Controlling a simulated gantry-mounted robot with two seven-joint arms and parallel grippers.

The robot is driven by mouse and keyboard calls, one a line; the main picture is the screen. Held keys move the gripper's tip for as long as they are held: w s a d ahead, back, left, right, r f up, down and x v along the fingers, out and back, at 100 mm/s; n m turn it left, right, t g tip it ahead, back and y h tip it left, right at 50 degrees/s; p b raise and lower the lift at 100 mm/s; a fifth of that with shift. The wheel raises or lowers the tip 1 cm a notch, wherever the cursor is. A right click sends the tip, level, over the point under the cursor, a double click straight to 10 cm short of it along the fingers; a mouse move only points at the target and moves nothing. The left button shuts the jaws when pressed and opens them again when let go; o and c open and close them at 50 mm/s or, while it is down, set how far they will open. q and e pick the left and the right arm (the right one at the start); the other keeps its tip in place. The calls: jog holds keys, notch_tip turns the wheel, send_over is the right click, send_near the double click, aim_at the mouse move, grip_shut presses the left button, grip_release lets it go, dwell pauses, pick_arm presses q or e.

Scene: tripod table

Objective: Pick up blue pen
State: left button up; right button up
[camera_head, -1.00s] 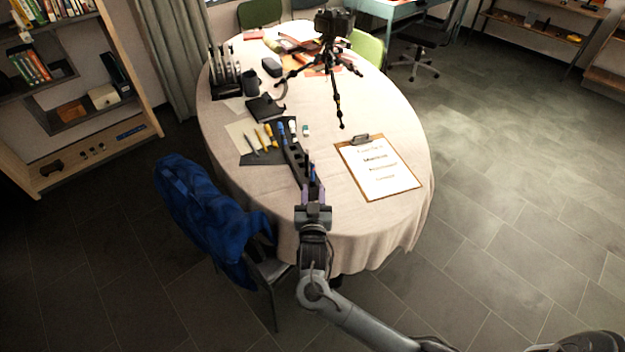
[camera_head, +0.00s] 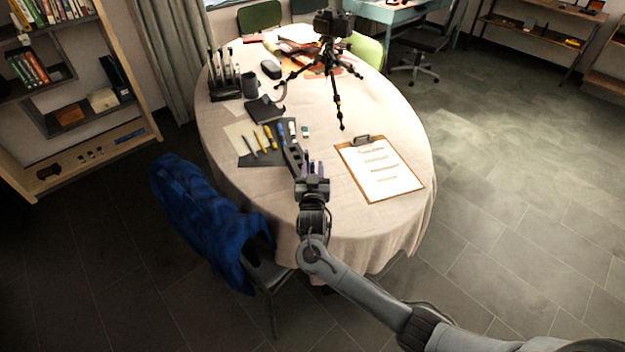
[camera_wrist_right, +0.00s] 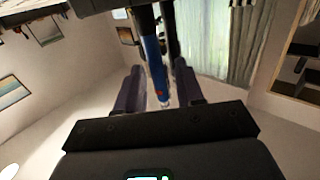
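My right gripper (camera_head: 314,167) is over the near part of the round table, left of the clipboard. My left gripper is out of view.
A chair with a blue jacket (camera_head: 200,210) stands at the near left.

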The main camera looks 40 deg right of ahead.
grip_shut()
jog(key=shift+r, duration=0.1)
dwell(0.3)
